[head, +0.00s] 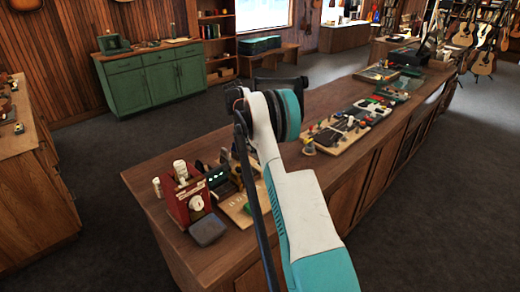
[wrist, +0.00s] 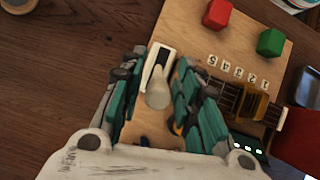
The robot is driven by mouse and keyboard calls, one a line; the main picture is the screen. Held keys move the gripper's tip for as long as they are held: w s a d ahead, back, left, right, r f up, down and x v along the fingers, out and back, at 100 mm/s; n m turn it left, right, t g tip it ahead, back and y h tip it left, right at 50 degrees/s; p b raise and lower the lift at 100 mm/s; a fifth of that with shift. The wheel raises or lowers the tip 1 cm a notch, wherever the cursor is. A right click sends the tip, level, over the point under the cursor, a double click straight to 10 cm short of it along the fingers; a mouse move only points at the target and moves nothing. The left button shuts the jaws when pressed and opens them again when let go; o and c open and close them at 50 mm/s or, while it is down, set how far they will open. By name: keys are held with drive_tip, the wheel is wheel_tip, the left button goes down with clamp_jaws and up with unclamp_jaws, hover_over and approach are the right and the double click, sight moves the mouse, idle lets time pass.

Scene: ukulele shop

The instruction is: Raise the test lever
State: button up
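The test lever (wrist: 158,90) shows in the wrist view as a pale cream handle with a rounded end, beside a white plate (wrist: 149,68) with a dark slot. Both are on a light wooden board (wrist: 190,35). My gripper (wrist: 154,80) is over the board with its teal fingers apart, one on each side of the lever. A gap shows at the fingertips, and I cannot tell whether either finger touches the handle. In the head view my arm covers much of the board (head: 238,208), and the lever cannot be made out.
A red block (wrist: 217,14), a green block (wrist: 271,42), number tiles (wrist: 238,71) and a fretted neck piece (wrist: 235,100) sit right of the lever. Bare wood lies left of the board.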

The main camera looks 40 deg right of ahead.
idle(0.3)
drive_tip(key=v, duration=0.7)
drive_tip(key=shift+r, duration=0.2)
drive_tip(key=shift+w, duration=0.1)
